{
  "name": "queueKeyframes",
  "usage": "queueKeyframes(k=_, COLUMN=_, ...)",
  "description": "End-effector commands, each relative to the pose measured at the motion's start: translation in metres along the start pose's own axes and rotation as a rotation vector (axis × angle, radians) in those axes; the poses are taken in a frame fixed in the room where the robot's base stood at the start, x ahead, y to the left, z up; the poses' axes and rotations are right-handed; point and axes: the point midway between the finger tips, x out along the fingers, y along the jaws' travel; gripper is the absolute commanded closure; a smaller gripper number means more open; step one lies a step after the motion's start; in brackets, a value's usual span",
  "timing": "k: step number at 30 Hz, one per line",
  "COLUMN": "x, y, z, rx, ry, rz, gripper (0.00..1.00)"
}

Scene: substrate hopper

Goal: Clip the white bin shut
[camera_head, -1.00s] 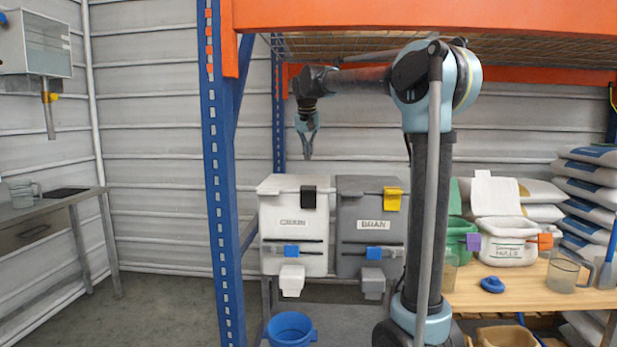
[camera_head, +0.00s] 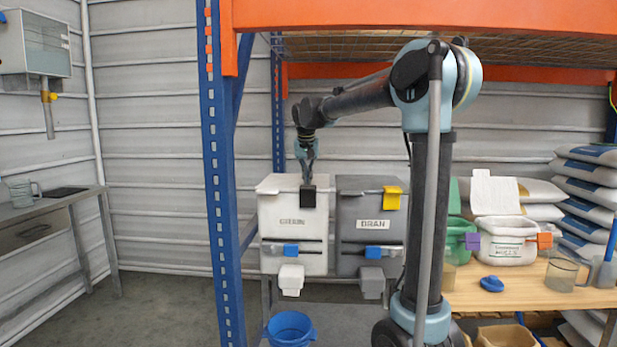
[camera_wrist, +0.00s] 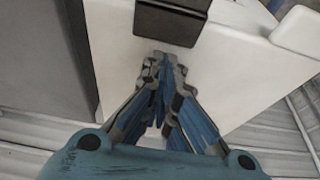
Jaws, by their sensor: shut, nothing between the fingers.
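The white hopper bin with a label on its front (camera_head: 283,237) stands under the orange rack, its lid lying down. A black clip (camera_head: 308,198) sits at the right of its lid's front edge. My gripper (camera_head: 308,181) points down just above that clip. In the wrist view, the shut, empty fingertips (camera_wrist: 161,60) are close to the black clip (camera_wrist: 172,20), over white bin surface (camera_wrist: 228,75); contact is unclear. Another white bin (camera_head: 508,246) stands on the wooden bench, its lid raised, with an orange clip (camera_head: 545,241) at its right.
A grey bin (camera_head: 352,257) with a yellow clip (camera_head: 391,197) stands right of the hopper bin. A blue bucket (camera_head: 290,329) is below. The blue rack post (camera_head: 222,200) stands to the left. A green bin (camera_head: 461,238) is on the bench.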

Motion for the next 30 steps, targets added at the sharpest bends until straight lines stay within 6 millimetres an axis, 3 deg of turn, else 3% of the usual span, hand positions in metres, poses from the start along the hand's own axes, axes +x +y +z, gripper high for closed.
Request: queueKeyframes(k=30, x=-0.0074, y=0.0026, z=0.0111, rx=0.002, ry=0.074, rz=0.002, gripper=1.0)
